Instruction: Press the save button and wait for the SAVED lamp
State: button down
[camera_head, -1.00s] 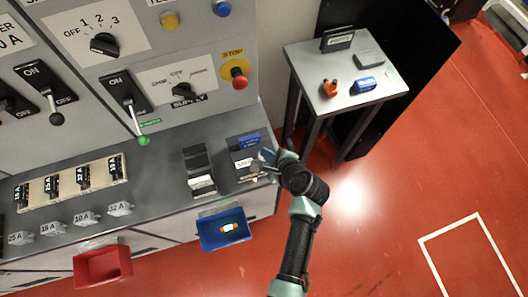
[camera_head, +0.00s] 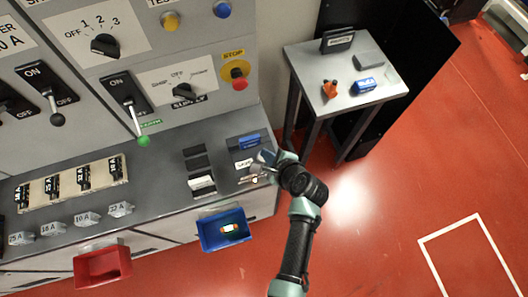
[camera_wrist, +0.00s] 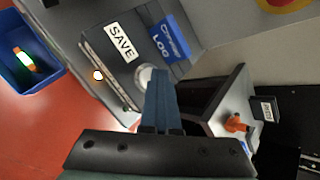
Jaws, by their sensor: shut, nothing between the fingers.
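The logger box, with a white SAVE label (camera_wrist: 122,42) and a blue label reading LOG (camera_wrist: 169,40), sits on the console's right end. A round pale button (camera_wrist: 143,75) shows beside the SAVE label, partly hidden by my fingers. My gripper (camera_wrist: 158,75) is shut and empty, its fingertips over or right beside the button; I cannot tell whether they touch it. In the head view my gripper (camera_head: 260,168) covers part of the box.
A blue bin (camera_head: 224,231) with a small item hangs on the console front, and a red bin (camera_head: 103,268) further left. A grey side table (camera_head: 347,90) with several small things stands behind right. A red stop button (camera_head: 238,79) is on the panel above. The floor at right is open.

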jog(key=shift+s+f, duration=0.25)
jog(key=shift+f, duration=0.05)
jog(key=shift+r, duration=0.1)
notch_tip(320, 180, up, 6)
jog(key=p, duration=0.6)
jog(key=shift+w+r, duration=0.15)
jog(key=shift+r, duration=0.1)
dwell(0.4)
